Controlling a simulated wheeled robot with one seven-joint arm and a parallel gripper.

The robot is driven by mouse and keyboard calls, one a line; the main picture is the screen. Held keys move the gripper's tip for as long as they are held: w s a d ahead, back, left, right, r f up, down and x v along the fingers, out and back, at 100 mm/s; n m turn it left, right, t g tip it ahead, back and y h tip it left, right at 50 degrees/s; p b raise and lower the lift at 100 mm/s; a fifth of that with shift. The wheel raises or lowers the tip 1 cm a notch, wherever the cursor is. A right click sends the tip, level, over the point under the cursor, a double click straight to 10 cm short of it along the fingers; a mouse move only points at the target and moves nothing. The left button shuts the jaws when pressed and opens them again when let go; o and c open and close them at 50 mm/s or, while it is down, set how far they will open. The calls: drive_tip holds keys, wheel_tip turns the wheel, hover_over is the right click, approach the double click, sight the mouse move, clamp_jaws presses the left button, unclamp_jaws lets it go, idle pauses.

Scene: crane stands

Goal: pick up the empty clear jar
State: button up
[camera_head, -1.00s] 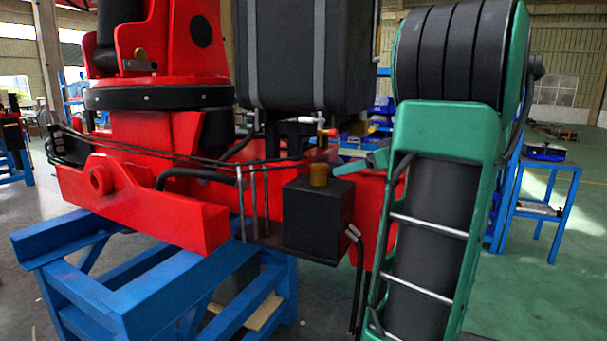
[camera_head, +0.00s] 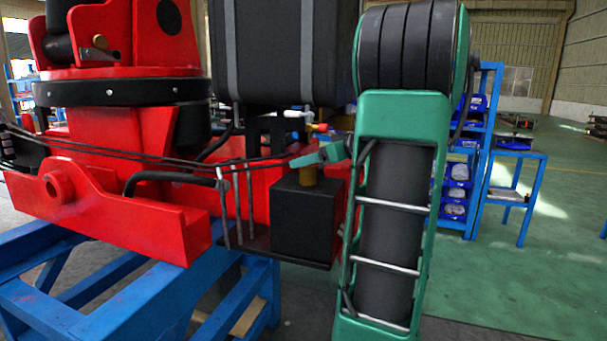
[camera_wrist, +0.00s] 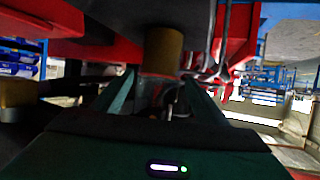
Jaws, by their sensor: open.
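I cannot make out the clear jar for certain in either view. A faint see-through shape (camera_wrist: 153,94) shows between my fingers in the wrist view, just below a mustard cylinder, and it may be the jar. My gripper (camera_head: 304,161) is green and open, at the top of the mustard cylinder (camera_head: 308,175) in the head view. That cylinder stands on a black box (camera_head: 305,222). In the wrist view the cylinder (camera_wrist: 163,50) is close ahead of my open fingers (camera_wrist: 158,80). The wrist picture looks upside down. Contact cannot be told.
A red crane (camera_head: 125,218) on a blue stand (camera_head: 45,290) fills the left. A tall dark block (camera_head: 280,55) is above the black box. Thin cables (camera_head: 150,152) run along the crane. Blue shelves with bins (camera_head: 458,170) stand behind my arm; green floor is open at right.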

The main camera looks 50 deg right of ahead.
drive_tip(key=shift+x, duration=2.65)
drive_tip(key=shift+s+d, duration=0.1)
drive_tip(key=shift+c, duration=0.4)
drive_tip(key=c, duration=1.3)
